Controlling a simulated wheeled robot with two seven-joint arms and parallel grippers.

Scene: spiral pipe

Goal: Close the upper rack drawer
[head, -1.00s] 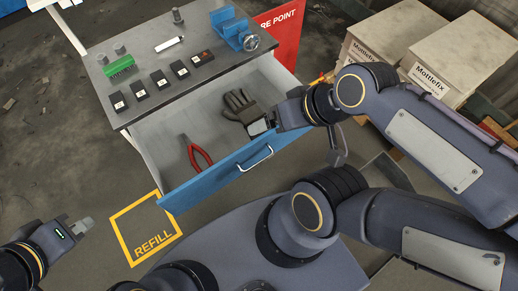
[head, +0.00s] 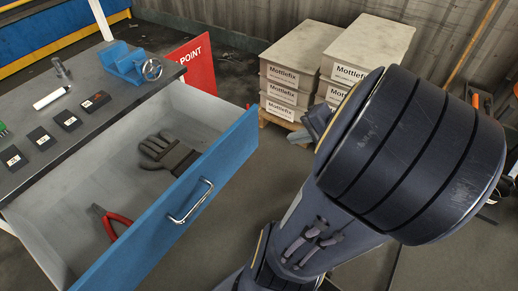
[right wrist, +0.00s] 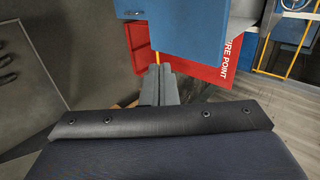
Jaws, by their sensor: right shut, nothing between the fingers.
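The upper rack drawer (head: 95,195) is pulled out from under the dark worktop. Its blue front (head: 150,235) has a metal handle (head: 190,202). A dark work glove (head: 168,153) and red-handled pliers (head: 112,222) lie inside. My right gripper (head: 318,120) is partly hidden by my arm, to the right of the drawer front and apart from it in the head view. In the right wrist view its fingers (right wrist: 158,85) are shut and empty, with a blue panel (right wrist: 195,30) just beyond them. My left gripper is not in view.
Stacked Mottlefix boxes (head: 290,75) stand at the back. Floor is clear between drawer and boxes.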

